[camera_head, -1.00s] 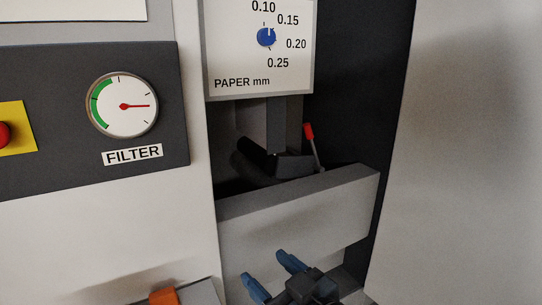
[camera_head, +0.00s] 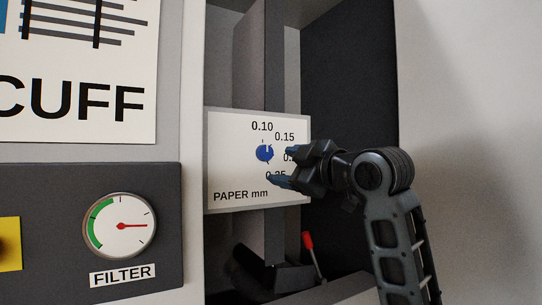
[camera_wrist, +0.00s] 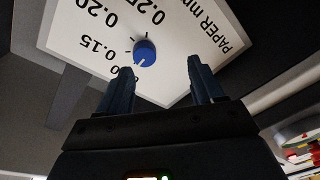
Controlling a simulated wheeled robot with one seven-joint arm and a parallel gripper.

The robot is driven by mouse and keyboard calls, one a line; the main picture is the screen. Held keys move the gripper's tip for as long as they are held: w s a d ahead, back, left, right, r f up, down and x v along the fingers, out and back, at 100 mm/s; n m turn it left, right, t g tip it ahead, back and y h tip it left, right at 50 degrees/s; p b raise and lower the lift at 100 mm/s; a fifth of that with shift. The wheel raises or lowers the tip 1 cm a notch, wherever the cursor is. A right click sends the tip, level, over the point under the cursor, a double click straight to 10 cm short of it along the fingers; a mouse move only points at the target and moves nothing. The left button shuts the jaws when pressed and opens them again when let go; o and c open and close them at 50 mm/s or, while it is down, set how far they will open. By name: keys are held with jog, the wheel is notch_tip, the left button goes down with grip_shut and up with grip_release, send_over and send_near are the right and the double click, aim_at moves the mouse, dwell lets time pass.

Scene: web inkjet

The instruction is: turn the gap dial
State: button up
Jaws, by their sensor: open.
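The gap dial (camera_head: 265,153) is a small blue knob on a white plate (camera_head: 226,169) marked "PAPER mm" with 0.10, 0.15, 0.20 and 0.25 around it. My gripper (camera_head: 281,165) is open in front of the plate, just right of and below the dial, covering part of 0.20 and 0.25. In the wrist view the dial (camera_wrist: 145,50) shows beyond and between the open fingertips (camera_wrist: 158,72), nearer the left finger. The fingers appear apart from the dial.
A red-tipped lever (camera_head: 308,241) stands below the plate in a dark recess. A FILTER gauge (camera_head: 119,225) and a yellow panel (camera_head: 10,244) are at the lower left. A pale panel (camera_head: 470,150) borders the recess on the right.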

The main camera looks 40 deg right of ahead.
aim_at(268, 153)
jog(key=shift+n, duration=0.5)
jog(key=w+r, duration=0.1)
jog(key=w, duration=0.1)
jog(key=w+d+r, duration=0.1)
jog(key=w, duration=0.1)
jog(key=w+d+p, duration=0.1)
jog(key=w, duration=0.2)
jog(key=shift+r, duration=0.4)
jog(key=c, duration=1.1)
jog(key=shift+o, duration=0.2)
